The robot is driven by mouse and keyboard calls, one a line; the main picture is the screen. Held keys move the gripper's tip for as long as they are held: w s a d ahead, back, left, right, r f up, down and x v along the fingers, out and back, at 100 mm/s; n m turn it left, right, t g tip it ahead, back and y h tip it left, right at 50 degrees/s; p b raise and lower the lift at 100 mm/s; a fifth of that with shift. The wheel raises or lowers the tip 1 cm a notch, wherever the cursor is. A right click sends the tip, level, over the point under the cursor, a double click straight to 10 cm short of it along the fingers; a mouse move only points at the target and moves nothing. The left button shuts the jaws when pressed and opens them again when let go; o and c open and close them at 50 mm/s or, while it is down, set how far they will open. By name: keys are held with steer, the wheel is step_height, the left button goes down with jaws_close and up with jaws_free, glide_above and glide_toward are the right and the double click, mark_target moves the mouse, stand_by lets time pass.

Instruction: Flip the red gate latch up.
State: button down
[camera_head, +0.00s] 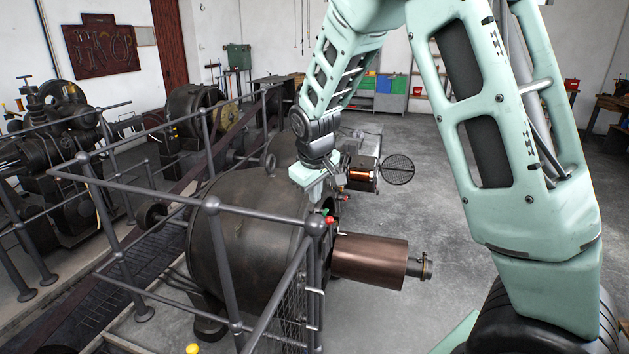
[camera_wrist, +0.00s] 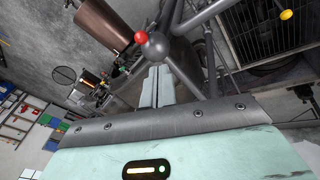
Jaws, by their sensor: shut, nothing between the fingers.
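The red gate latch shows as a small red knob (camera_head: 330,219) beside the round ball (camera_head: 316,224) on top of the grey corner post. In the wrist view the red knob (camera_wrist: 141,37) sits next to the grey ball, just beyond my fingertips. My gripper (camera_wrist: 158,72) is shut and empty, its pale fingers pointing toward the ball. I cannot tell whether they touch it. In the head view my arm reaches down from above and ends just above the post. The latch's lever and pivot are too small to make out.
Grey railings (camera_head: 140,190) and a mesh gate panel (camera_head: 290,305) surround a large dark drum (camera_head: 250,235). A copper cylinder (camera_head: 370,260) sticks out to the right of the post. A yellow knob (camera_head: 192,349) is at the bottom. Open concrete floor (camera_head: 430,215) lies to the right.

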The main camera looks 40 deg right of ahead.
steer(key=d+b+v, duration=0.1)
steer(key=v, duration=0.4)
steer(key=s+d+f+m+t+y+b, duration=0.1)
steer(key=s+d+f+m+b, duration=0.2)
steer(key=m, duration=0.7)
steer(key=s+d+f+m+y+b, duration=0.1)
steer(key=s+d+m+y, duration=0.15)
steer(key=s+m, duration=0.55)
steer(key=w+f+m+p, duration=0.2)
steer(key=w+f+p, duration=0.2)
steer(key=w+f, duration=0.5)
steer(key=shift+w+h, duration=0.45)
steer(key=shift+w, duration=0.1)
steer(key=shift+d, duration=0.1)
